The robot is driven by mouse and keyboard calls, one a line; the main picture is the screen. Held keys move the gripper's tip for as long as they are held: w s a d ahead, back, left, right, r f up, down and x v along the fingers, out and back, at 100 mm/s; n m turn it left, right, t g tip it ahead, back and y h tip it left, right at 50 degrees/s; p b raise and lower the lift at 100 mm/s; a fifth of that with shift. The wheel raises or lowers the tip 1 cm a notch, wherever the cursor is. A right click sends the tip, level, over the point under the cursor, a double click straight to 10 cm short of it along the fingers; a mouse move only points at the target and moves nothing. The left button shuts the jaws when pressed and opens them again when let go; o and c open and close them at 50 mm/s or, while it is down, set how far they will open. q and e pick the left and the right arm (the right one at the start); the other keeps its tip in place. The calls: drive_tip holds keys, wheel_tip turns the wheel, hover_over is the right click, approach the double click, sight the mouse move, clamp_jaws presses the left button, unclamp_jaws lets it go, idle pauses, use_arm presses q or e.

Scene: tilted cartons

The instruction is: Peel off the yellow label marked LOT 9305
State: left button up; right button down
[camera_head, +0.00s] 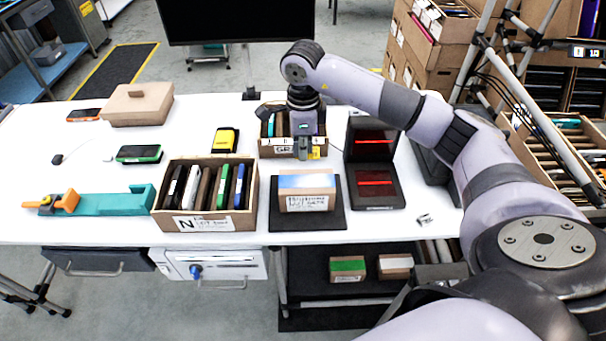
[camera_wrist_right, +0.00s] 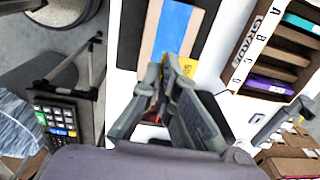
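My right gripper (camera_head: 304,150) hangs from above at the small grade carton (camera_head: 268,147), covering part of its front. In the right wrist view its fingers (camera_wrist_right: 163,72) come together at the tips, with nothing clearly held between them. They point toward a brown carton with a blue strip (camera_wrist_right: 176,28). In the head view this carton (camera_head: 305,202) sits on a black mat, with a white printed label on its front. A small yellow patch (camera_head: 318,152) shows beside my right gripper; its lettering is unreadable. No text LOT 9305 is legible. My left gripper is out of view.
A slotted carton marked N (camera_head: 203,223) holds several upright devices. Left of it lies a teal and orange tool (camera_head: 105,205). A black stand with red-lit panels (camera_head: 375,188) is on the right. The table's left front (camera_head: 60,232) is mostly clear.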

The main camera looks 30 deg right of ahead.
use_arm(q)
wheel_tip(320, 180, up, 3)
drive_tip(key=p, duration=0.3)
drive_tip(key=shift+p, duration=0.35)
use_arm(e)
wheel_tip(320, 180, up, 16)
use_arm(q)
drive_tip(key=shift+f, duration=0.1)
use_arm(e)
drive_tip(key=shift+f, duration=0.1)
